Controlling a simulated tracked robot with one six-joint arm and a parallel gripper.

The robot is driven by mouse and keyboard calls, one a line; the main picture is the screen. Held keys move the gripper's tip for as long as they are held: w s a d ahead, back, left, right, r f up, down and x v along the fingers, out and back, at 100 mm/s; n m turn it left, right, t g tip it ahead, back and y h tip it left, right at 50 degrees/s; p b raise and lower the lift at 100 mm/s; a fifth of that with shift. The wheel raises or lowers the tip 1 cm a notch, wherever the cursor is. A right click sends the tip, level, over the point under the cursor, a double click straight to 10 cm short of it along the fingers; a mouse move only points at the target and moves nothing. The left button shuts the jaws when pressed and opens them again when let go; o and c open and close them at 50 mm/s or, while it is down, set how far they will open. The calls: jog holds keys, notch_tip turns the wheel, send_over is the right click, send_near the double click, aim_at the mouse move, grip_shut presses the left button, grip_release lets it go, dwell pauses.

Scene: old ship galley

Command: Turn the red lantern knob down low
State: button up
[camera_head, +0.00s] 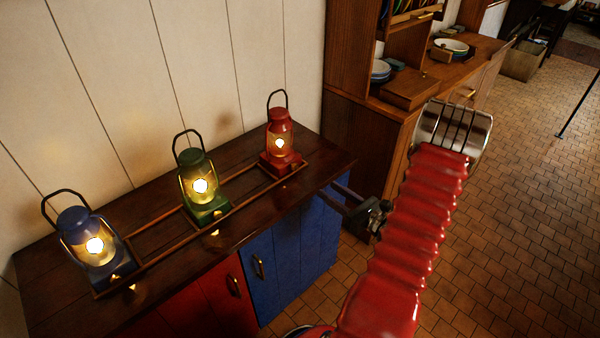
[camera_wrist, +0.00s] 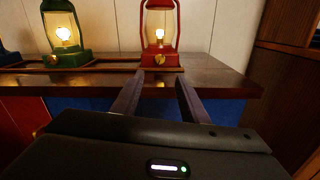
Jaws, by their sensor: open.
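The red lantern (camera_head: 280,141) stands lit at the right end of the dark wooden counter, in the head view. In the wrist view the red lantern (camera_wrist: 147,30) is straight ahead, with a small brass knob (camera_wrist: 158,61) low on the front of its base. My gripper (camera_wrist: 157,76) is open and empty. In the wrist view its two fingers point toward the red lantern's base, just below the knob. In the head view my gripper (camera_head: 335,188) is at the counter's right front edge, apart from the lantern.
A green lantern (camera_head: 197,187) and a blue lantern (camera_head: 88,242), both lit, stand left along the same counter (camera_head: 60,305). A low wooden rail (camera_head: 236,207) runs around the lanterns. A tall wooden cabinet (camera_head: 350,60) stands to the right. The tiled floor (camera_head: 520,200) is open farther right.

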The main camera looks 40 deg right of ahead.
aim_at(296, 167)
jog(key=shift+w, duration=0.15)
jog(key=w, duration=1.3)
jog(key=shift+w+a, duration=0.2)
jog(key=shift+a, duration=0.1)
jog(key=shift+c, duration=0.6)
grip_shut()
jog(key=shift+a, duration=0.2)
jog(key=shift+d, duration=0.2)
